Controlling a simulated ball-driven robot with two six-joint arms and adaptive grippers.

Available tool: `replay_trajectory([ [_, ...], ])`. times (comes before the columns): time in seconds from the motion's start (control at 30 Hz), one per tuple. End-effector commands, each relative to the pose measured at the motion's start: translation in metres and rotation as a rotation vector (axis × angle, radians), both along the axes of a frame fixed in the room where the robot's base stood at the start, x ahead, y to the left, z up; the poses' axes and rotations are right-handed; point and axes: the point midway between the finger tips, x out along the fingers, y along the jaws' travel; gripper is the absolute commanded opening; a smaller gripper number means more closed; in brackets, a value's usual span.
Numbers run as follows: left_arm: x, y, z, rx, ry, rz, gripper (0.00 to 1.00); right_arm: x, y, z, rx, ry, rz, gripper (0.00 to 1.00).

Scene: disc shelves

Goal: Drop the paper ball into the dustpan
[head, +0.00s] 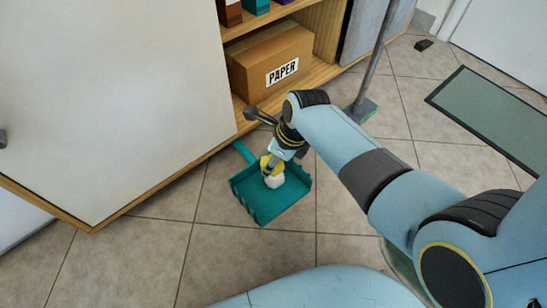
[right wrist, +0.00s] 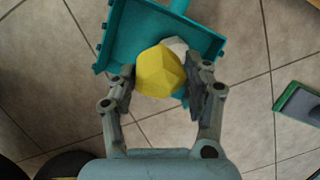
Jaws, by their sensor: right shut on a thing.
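My right gripper (head: 272,160) is shut on a yellow, faceted paper ball (right wrist: 160,70), held between its two fingers. The yellow ball also shows in the head view (head: 266,162). A white crumpled ball (head: 274,181) shows just below it there and partly behind it in the right wrist view (right wrist: 178,47). It appears to lie in the teal dustpan (head: 252,200), which sits on the floor. The held ball overlaps the dustpan's inside in both views; its exact height is unclear. My left gripper is not in view.
A wooden shelf holds a cardboard box labelled PAPER (head: 272,62) behind the dustpan. A white panel (head: 110,110) stands at left. A broom (head: 362,109) stands right of the shelf, and a green mat (head: 495,115) lies farther right. Tiled floor in front is clear.

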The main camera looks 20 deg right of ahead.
Motion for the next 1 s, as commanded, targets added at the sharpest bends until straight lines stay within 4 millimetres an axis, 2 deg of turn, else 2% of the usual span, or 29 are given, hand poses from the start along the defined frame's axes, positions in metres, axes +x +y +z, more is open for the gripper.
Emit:
replay_trajectory([
  [0.27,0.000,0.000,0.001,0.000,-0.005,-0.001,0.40,0.000,0.000,0.000,0.001,-0.001,0.000,0.40],
  [0.3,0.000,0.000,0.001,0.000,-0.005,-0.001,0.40,0.000,0.000,0.000,0.000,0.000,0.000,0.55],
  [0.47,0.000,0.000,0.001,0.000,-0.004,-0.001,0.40,0.000,0.000,0.000,0.000,0.000,0.000,0.76],
  [0.8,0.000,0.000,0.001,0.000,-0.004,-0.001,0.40,0.000,-0.001,0.003,0.000,0.000,0.000,0.77],
  [1.0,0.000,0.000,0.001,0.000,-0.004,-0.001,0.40,-0.006,-0.006,0.028,0.000,-0.003,-0.001,0.77],
])
